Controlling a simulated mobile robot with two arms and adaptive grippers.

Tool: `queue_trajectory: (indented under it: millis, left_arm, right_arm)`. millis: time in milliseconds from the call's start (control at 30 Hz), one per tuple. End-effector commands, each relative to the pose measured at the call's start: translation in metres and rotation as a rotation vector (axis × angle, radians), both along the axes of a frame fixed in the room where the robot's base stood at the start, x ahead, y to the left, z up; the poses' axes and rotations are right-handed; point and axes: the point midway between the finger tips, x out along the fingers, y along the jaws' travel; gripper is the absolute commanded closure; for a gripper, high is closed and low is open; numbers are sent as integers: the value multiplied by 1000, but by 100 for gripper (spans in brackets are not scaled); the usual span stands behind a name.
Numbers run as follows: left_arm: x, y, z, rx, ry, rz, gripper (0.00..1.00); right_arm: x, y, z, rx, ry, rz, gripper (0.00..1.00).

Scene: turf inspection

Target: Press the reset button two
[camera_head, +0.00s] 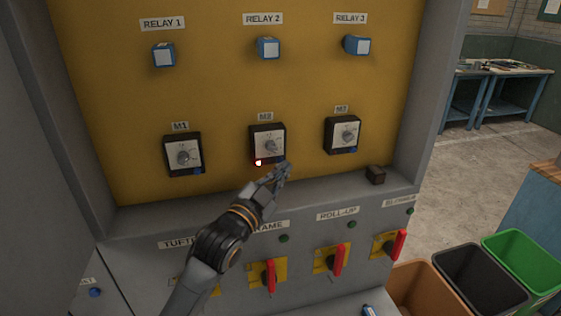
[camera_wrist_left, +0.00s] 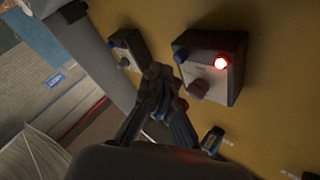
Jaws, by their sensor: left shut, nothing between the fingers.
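The box labelled M2 (camera_head: 267,131) is in the middle of a row on the yellow panel. It has a grey dial and a lit red lamp (camera_head: 258,162) at its lower left. In the left wrist view the M2 box (camera_wrist_left: 233,88) shows the glowing lamp (camera_wrist_left: 221,63) and a blue button (camera_wrist_left: 181,56). My right gripper is not in view.
Box M1 (camera_head: 182,153) and box M3 (camera_head: 342,133) flank M2, each with a blue button. Blue relays (camera_head: 268,48) sit above. Below are red-handled switches (camera_head: 338,260) and a small dark brown block (camera_head: 375,175) on the ledge. Bins (camera_head: 482,278) stand at right.

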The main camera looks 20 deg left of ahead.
Motion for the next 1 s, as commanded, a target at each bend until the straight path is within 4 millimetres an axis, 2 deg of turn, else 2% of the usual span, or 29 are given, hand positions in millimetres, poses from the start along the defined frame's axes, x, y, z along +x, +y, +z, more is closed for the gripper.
queue_trajectory:
  millis: [1000]
  left_arm:
    - [0,0,0,0,0,0,100]
  right_arm:
    - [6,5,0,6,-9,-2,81]
